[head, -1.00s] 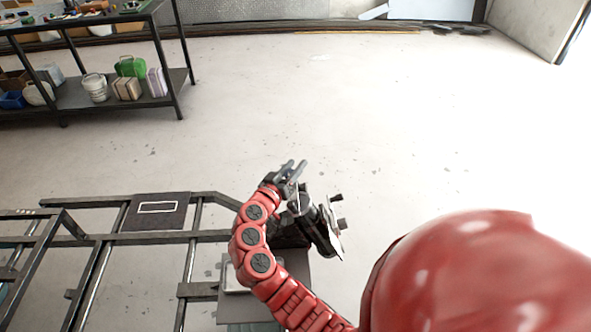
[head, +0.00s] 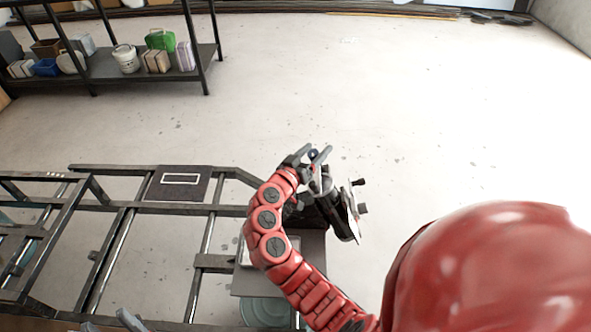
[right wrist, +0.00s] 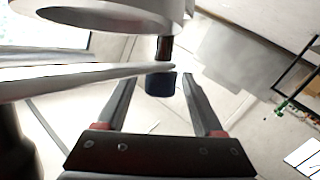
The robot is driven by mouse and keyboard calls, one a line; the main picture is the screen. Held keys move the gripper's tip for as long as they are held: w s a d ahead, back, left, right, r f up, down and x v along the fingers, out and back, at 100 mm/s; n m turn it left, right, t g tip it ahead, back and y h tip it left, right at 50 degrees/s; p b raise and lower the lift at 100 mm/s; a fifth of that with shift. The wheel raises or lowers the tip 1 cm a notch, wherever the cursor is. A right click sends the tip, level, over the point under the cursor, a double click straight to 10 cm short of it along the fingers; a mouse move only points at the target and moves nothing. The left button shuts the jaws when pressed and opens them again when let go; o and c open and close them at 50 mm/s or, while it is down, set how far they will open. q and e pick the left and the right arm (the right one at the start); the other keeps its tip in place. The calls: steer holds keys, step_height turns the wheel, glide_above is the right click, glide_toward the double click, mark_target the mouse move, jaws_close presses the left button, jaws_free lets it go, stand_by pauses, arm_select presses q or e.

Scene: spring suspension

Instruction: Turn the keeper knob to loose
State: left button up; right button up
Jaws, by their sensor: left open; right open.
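A dark blue knob (right wrist: 160,84) hangs on a short dark stem below a pale ring (right wrist: 110,12) in the right wrist view. My right gripper (right wrist: 160,80) is open, with one finger on each side of the knob; a gap shows on both sides. In the head view my right gripper (head: 312,153) is at the top of the dark suspension unit (head: 338,208), with a small dark blue spot between its fingers. No loose or tight marking can be read. My left gripper (head: 108,324) shows only its grey fingertips at the bottom edge, apart and empty.
A dark metal frame (head: 133,206) fills the lower left, with a dark panel (head: 160,192) on it. A grey plate (head: 262,282) lies under my right arm. A shelf (head: 110,68) with boxes stands at the back left. The floor beyond is clear.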

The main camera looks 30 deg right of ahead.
steer(key=b+v, duration=0.3)
steer(key=v, duration=1.2)
steer(key=shift+s+a+b, duration=0.2)
steer(key=shift+b, duration=0.15)
